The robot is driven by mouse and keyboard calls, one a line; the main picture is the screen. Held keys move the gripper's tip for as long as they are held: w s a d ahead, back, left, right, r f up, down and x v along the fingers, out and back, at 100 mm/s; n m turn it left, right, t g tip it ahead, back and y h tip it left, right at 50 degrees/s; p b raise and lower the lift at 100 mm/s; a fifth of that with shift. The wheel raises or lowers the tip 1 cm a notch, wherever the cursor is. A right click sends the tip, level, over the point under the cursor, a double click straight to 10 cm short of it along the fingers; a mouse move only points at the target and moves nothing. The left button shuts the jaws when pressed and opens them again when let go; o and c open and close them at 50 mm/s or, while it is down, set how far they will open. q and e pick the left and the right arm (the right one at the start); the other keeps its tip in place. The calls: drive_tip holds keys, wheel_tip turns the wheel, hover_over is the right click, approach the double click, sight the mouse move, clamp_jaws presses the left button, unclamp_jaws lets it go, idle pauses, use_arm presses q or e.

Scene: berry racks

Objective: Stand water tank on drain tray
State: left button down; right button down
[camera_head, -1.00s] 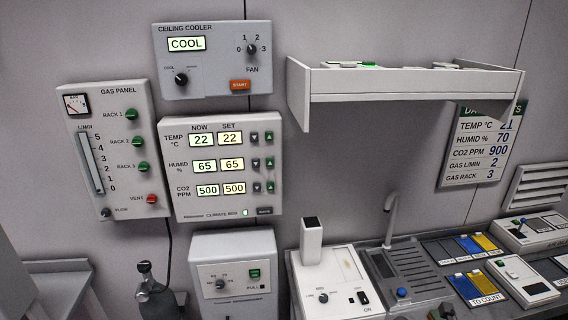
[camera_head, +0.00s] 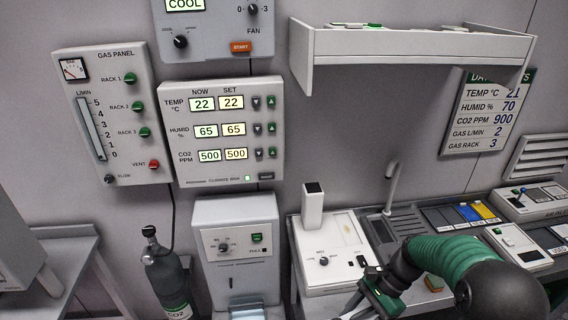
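My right arm comes in from the lower right, and its gripper (camera_head: 368,300) is at the bottom edge, in front of the counter. Its fingertips are partly cut off, and I cannot tell whether it is open. A white wall unit (camera_head: 238,212) with a dial and green button stands left of the counter. A pale blue-grey part (camera_head: 246,306) shows at its foot, cut off by the frame; it may be the water tank. The grey ribbed drain tray (camera_head: 399,221) lies beside the tap and is partly hidden by my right arm. My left gripper is out of view.
A white device with an upright post (camera_head: 312,207) stands on the counter left of the drain tray. A dark CO2 bottle (camera_head: 165,270) stands left of the wall unit. A shelf (camera_head: 400,72) overhangs the counter. Blue and yellow pads (camera_head: 470,213) lie right of the tray.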

drive_tip(key=n, duration=0.1)
drive_tip(key=s+n+g+h, duration=0.1)
drive_tip(key=n, duration=0.1)
drive_tip(key=f+n+g, duration=0.1)
drive_tip(key=shift+s+a+n+h, duration=0.25)
drive_tip(key=shift+a+n+h, duration=0.05)
drive_tip(key=n+h, duration=0.1)
drive_tip(key=n, duration=0.2)
drive_tip(key=s+d+n+g+h, duration=0.1)
drive_tip(key=n+h, duration=0.1)
drive_tip(key=n, duration=0.1)
drive_tip(key=d+n+g+h, duration=0.1)
drive_tip(key=n, duration=0.1)
drive_tip(key=shift+s+d+f+n+h, duration=0.2)
drive_tip(key=shift+s+f+n+h, duration=0.1)
drive_tip(key=shift+s+f+n, duration=0.1)
